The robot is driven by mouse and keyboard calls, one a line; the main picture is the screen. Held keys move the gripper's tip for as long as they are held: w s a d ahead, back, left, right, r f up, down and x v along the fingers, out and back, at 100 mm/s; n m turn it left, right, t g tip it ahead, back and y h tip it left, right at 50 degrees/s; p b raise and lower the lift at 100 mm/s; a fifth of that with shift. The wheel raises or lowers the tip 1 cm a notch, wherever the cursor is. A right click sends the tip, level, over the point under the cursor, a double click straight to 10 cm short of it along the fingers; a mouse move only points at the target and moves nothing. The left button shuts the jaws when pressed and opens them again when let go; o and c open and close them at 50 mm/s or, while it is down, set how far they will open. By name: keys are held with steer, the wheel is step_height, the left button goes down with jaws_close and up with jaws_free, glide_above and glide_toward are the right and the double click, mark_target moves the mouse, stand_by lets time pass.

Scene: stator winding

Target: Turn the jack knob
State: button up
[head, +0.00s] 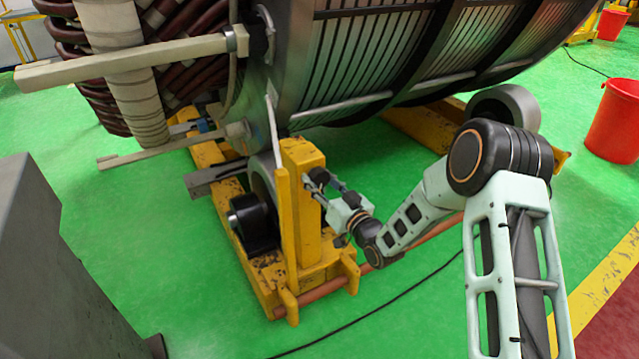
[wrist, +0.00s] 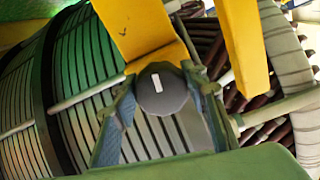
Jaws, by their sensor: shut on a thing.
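The jack knob (wrist: 161,90) is a round dark grey knob with a white rectangular mark on its face. In the wrist view it sits at the end of a yellow bracket (wrist: 138,25), between the fingers of my gripper (wrist: 165,92). The fingers are shut on the knob from both sides. The white mark is slightly tilted from upright. In the head view my gripper (head: 318,183) reaches the right side of the yellow jack post (head: 300,155).
The large stator (head: 380,60) rests on rollers (head: 262,180) above a yellow frame (head: 240,240). A wooden bar (head: 130,62) sticks out left. A red bucket (head: 612,120) stands far right. A black cable (head: 380,308) crosses the green floor. A grey cabinet (head: 60,270) is at lower left.

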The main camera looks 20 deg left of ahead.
steer(key=m, duration=0.3)
steer(key=shift+s+a+m, duration=0.1)
steer(key=shift+s+m, duration=0.05)
steer(key=shift+m, duration=0.25)
steer(key=m, duration=0.4)
steer(key=shift+r+m+b, duration=0.1)
steer(key=shift+m+b, duration=0.2)
steer(key=m, duration=0.4)
steer(key=shift+s+r, duration=0.1)
steer(key=shift+a+m, duration=0.1)
steer(key=shift+m, duration=1.5)
steer(key=o, duration=1.2)
steer(key=shift+r, duration=0.1)
steer(key=shift+c, duration=0.2)
